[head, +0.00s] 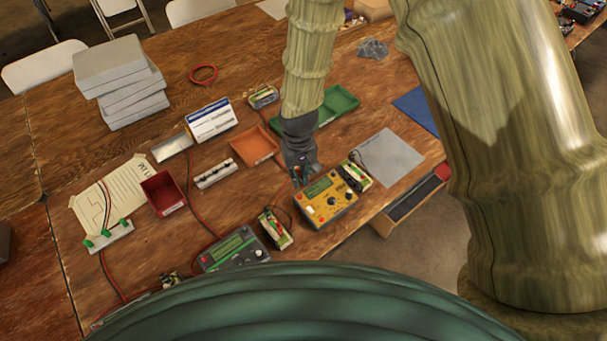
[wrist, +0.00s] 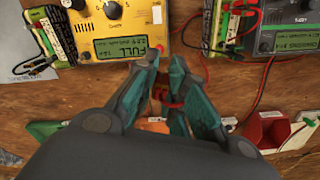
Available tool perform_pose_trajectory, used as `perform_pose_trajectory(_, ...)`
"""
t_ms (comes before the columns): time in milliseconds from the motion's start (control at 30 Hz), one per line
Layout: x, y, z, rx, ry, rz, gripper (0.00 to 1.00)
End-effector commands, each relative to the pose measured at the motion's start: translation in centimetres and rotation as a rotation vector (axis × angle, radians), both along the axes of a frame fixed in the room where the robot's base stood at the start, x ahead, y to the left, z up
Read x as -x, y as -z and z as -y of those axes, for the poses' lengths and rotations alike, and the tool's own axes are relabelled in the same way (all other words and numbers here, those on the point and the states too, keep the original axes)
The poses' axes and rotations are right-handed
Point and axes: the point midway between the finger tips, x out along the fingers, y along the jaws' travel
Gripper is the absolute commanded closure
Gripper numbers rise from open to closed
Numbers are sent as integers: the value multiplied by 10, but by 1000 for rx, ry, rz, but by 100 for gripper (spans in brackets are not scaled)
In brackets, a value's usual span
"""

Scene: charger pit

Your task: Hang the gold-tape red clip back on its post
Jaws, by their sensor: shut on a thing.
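My gripper (wrist: 165,62) is in the wrist view with its teal fingers close together, just in front of the yellow charger (wrist: 113,30). A red looped piece (wrist: 168,97) shows between the fingers, and I take it for the red clip; I cannot make out gold tape on it. In the head view my gripper (head: 301,178) points down beside the left edge of the yellow charger (head: 328,204), and the held piece is too small to tell there. I cannot tell which part is the clip's post.
A green battery pack (head: 275,228) stands left of the yellow charger, with a grey charger (head: 234,249) beyond it. Another pack (head: 355,174) stands at the right. An orange tray (head: 254,145), a red bin (head: 164,192) and a white strip (head: 215,172) lie leftward. Bare wood shows between.

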Motion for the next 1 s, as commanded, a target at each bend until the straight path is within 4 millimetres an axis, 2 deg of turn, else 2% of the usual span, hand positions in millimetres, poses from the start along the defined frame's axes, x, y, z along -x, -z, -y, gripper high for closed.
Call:
perform_pose_trajectory(467,0,3,1,0,2,0,100)
perform_pose_trajectory(1000,0,25,1,0,2,0,100)
